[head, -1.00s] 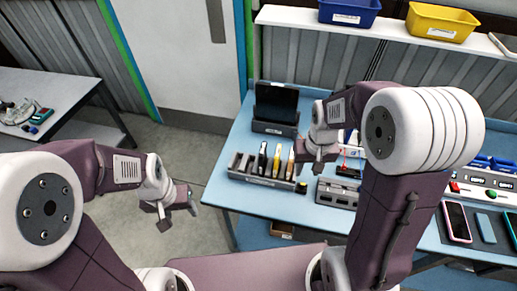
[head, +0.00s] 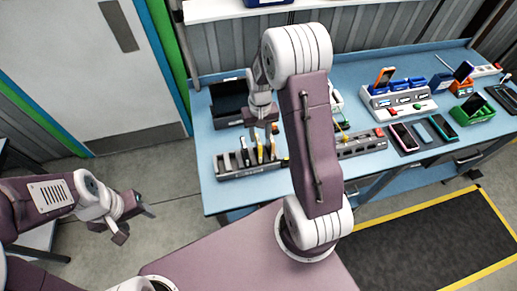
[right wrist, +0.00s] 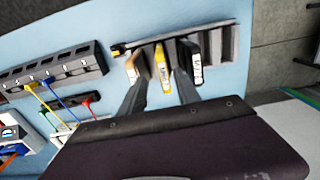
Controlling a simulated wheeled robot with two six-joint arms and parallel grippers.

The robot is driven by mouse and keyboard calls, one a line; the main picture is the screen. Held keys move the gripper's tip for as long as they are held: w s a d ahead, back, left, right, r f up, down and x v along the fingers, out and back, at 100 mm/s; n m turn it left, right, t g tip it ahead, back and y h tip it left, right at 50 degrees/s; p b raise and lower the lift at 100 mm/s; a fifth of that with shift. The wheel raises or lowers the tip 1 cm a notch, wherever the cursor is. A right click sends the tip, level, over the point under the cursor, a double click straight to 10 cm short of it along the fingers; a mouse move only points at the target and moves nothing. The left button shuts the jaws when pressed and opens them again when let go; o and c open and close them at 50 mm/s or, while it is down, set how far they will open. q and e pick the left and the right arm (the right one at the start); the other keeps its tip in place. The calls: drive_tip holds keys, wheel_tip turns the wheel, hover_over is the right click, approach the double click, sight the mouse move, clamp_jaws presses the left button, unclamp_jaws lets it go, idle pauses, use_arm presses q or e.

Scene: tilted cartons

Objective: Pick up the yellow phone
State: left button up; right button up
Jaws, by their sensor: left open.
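The yellow phone (head: 272,149) stands on edge in a slotted grey rack (head: 236,173) on the blue bench. In the right wrist view the yellow phone (right wrist: 162,68) shows its narrow edge with a white label, between two other labelled slim devices. My right gripper (head: 263,128) hangs just above the rack. In the right wrist view my right gripper (right wrist: 160,92) has its fingers apart, with the yellow phone in line with the gap; contact cannot be told. My left gripper (head: 134,222) is open and empty over the floor at the left.
A dark tray (head: 230,103) stands behind the rack. A grey socket block (head: 362,143) with coloured cables is to its right. Farther right are a charging dock (head: 398,104), phones lying on the bench and a green holder (head: 474,111). The bench (head: 222,200) is bare in front of the rack.

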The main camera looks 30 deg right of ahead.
sight(258, 150)
drive_tip(key=shift+a+f, duration=0.2)
drive_tip(key=shift+f, duration=0.4)
drive_tip(key=shift+w+a+f, duration=0.2)
drive_tip(key=shift+w+f, duration=0.1)
drive_tip(key=shift+f, duration=0.1)
drive_tip(key=f, duration=0.1)
drive_tip(key=f+p, duration=0.1)
drive_tip(key=f, duration=0.1)
drive_tip(key=f+p, duration=0.1)
drive_tip(key=shift+s+d+f, duration=0.15)
drive_tip(key=shift+s+f, duration=0.15)
drive_tip(key=shift+f, duration=0.05)
drive_tip(key=shift+w+f, duration=0.15)
drive_tip(key=shift+f, duration=0.05)
drive_tip(key=c, duration=0.6)
use_arm(q)
drive_tip(key=r, duration=0.2)
drive_tip(key=shift+w+a+r, duration=0.15)
drive_tip(key=shift+a+r, duration=0.05)
drive_tip(key=shift+r, duration=0.15)
use_arm(e)
clamp_jaws()
